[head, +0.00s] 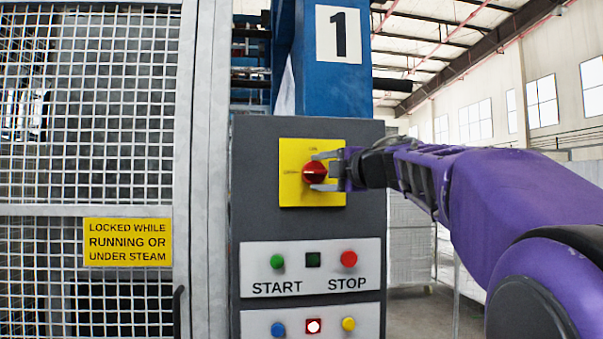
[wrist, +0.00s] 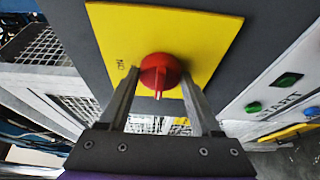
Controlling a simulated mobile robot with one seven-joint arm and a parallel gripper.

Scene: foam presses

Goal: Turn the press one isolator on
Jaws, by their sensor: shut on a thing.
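The isolator is a red rotary knob (head: 314,172) on a yellow plate (head: 325,199), high on the grey control box (head: 255,220) under the number 1 sign (head: 339,34). Its handle lies about sideways in the head view. My gripper (head: 322,172) reaches in from the right, its two fingers above and below the knob. In the wrist view the knob (wrist: 160,73) sits between the fingertips of my gripper (wrist: 160,82), and its ridge points toward the gripper base. The fingers are shut on the knob. Small plate lettering is partly readable.
Below are a green START button (head: 278,261), a dark indicator (head: 313,260) and a red STOP button (head: 349,259). Lower are a blue button (head: 278,328), a lit lamp (head: 314,326) and a yellow button (head: 348,324). A mesh gate (head: 85,120) with a yellow warning sign (head: 128,242) stands left.

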